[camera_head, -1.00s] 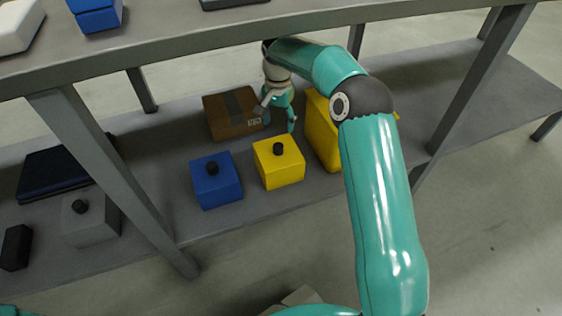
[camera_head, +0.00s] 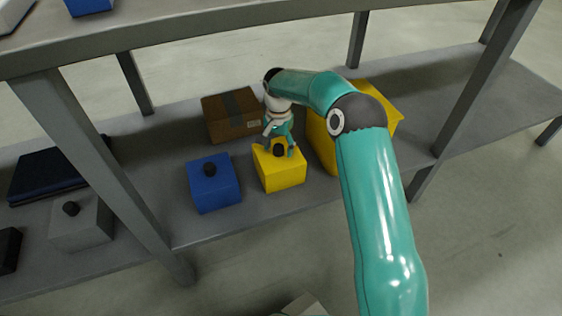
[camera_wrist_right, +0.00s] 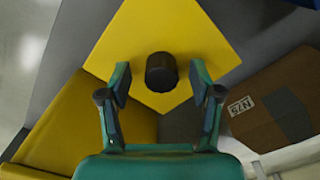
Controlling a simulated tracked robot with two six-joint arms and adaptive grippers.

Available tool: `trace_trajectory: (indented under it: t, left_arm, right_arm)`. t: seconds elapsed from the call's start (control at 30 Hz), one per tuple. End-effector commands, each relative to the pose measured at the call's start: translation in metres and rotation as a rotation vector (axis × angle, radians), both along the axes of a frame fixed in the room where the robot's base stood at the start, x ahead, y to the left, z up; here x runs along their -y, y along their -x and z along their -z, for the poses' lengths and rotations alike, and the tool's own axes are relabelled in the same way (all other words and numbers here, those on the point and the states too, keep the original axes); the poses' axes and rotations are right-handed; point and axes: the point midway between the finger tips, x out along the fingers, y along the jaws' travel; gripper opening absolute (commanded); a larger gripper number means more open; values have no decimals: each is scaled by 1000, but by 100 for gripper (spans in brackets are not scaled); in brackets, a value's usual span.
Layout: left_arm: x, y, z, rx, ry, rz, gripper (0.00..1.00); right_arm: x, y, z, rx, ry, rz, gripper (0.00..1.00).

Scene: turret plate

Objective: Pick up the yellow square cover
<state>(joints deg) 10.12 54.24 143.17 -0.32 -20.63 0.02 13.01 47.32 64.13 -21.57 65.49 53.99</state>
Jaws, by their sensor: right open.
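The yellow square cover (camera_head: 282,176) is a box-like block with a black knob (camera_head: 279,151) on top, standing on the lower shelf. It also shows in the right wrist view (camera_wrist_right: 130,40), with its black knob (camera_wrist_right: 161,72) between the fingertips. My right gripper (camera_head: 278,148) is open just above the cover, with one finger on each side of the knob. In the right wrist view my right gripper (camera_wrist_right: 158,82) shows a gap between each finger and the knob. My left gripper is not in view.
A blue knobbed block (camera_head: 214,186) stands just left of the cover. A larger yellow box (camera_head: 322,145) is close on its right, and a brown carton (camera_head: 230,118) is behind. A grey knobbed block (camera_head: 82,224) stands left of the shelf leg (camera_head: 100,160). The upper shelf (camera_head: 200,30) overhangs.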

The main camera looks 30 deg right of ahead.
Motion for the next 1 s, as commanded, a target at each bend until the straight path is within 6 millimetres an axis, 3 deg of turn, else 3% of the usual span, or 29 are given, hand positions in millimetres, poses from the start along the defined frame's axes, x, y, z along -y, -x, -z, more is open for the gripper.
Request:
trace_trajectory:
  t: [0.07, 0.4, 0.47, 0.87, 1.0]
  left_arm:
    - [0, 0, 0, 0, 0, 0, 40]
    - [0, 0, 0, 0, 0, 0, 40]
    - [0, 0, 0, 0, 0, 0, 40]
    - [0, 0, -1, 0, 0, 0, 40]
    - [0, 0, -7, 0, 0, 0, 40]
  right_arm:
    - [0, 0, -1, 0, 0, 0, 64]
    - [0, 0, -1, 0, 0, 0, 7]
    - [1, 0, -1, 0, 0, 1, 0]
    - [1, 0, -2, 1, 0, 1, 0]
    - [1, 0, -13, 4, 0, 1, 0]
